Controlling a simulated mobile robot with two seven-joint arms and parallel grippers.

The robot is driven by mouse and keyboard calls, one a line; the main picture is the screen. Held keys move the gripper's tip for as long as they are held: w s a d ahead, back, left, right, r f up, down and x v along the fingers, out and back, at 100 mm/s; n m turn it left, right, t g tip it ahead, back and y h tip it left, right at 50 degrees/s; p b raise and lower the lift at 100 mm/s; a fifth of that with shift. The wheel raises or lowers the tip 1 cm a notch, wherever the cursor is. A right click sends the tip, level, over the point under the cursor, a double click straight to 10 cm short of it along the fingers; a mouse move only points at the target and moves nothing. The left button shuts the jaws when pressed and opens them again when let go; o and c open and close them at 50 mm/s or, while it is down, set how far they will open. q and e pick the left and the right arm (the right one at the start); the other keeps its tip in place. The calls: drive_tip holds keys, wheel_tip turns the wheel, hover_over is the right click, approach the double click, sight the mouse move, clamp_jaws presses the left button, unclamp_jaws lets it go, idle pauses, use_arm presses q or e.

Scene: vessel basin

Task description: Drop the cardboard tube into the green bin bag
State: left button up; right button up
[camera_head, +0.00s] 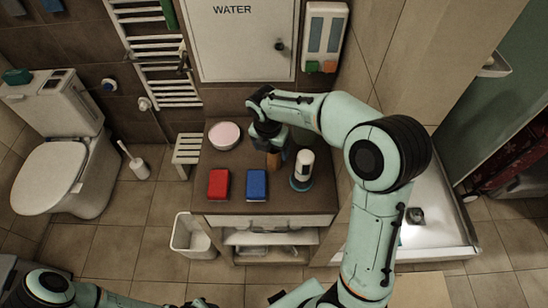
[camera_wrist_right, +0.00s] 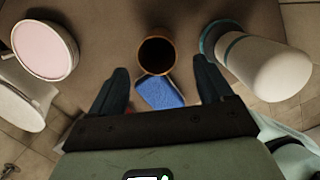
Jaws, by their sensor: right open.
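The cardboard tube (camera_head: 273,160) stands upright on the brown cabinet top, partly hidden by my right gripper in the head view. In the right wrist view the tube (camera_wrist_right: 157,50) shows its round, dark open end. My right gripper (camera_head: 275,147) is open above the cabinet, and its fingertips (camera_wrist_right: 162,72) point down on either side of the tube's near edge, apart from it. My left arm crosses the bottom left of the head view; a dark part at the bottom edge may be its gripper (camera_head: 200,303). I see no green bin bag.
Around the tube stand a pink-topped round tub (camera_head: 224,135), a red box (camera_head: 218,184), a blue box (camera_head: 257,185) and a white bottle (camera_head: 304,163) on a blue base. A white bin (camera_head: 182,238) stands on the floor left of the cabinet. A toilet stands far left.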

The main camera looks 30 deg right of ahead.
drive_tip(key=shift+w+d+f, duration=0.2)
drive_tip(key=shift+d+f, duration=0.1)
drive_tip(key=shift+f, duration=0.85)
drive_tip(key=shift+w+d+f, duration=0.25)
drive_tip(key=shift+d+f, duration=0.05)
drive_tip(key=shift+f, duration=0.9)
drive_tip(key=shift+w+d+f, duration=0.2)
drive_tip(key=shift+d+f, duration=0.1)
drive_tip(key=shift+f, duration=0.85)
drive_tip(key=c, duration=1.1)
drive_tip(key=shift+r, duration=0.2)
